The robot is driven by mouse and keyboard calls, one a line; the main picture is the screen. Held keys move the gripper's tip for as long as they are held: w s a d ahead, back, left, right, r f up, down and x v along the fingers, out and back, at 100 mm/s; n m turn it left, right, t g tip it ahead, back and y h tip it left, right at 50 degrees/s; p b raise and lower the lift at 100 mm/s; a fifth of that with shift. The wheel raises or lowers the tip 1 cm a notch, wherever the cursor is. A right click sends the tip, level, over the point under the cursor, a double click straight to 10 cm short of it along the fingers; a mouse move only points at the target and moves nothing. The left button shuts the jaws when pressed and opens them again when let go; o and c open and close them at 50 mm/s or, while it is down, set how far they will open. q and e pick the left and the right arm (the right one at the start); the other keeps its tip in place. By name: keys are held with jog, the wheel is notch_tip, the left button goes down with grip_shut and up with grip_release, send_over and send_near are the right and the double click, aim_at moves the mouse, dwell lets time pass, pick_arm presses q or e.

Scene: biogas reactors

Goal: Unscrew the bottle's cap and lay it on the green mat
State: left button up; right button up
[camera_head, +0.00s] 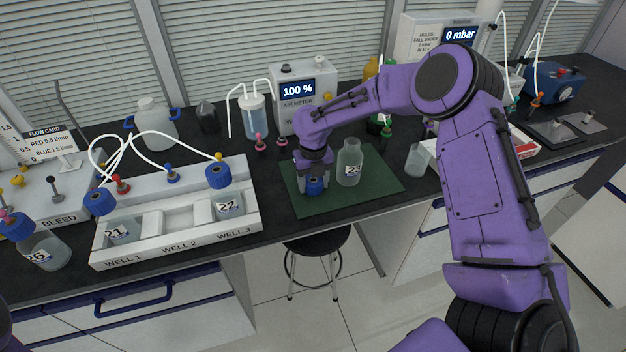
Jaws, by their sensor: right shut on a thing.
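The bottle (349,165), clear grey with a number label, stands upright on the green mat (376,190). Its neck is bare, with no cap on it. My right gripper (314,182) points down just left of the bottle. It is shut on a blue cap (315,188), low over the left part of the mat. I cannot tell whether the cap touches the mat. My left gripper is not in view.
Left of the mat stands a white rack (180,236) with wells, bottles and blue caps on tubes. Behind the mat is the air meter (303,92) reading 100 %. A clear beaker (416,160) stands to the right. The mat's front right part is bare.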

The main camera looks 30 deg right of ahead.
jog(key=shift+f, duration=0.2)
jog(key=o, duration=1.2)
jog(key=shift+c, duration=0.2)
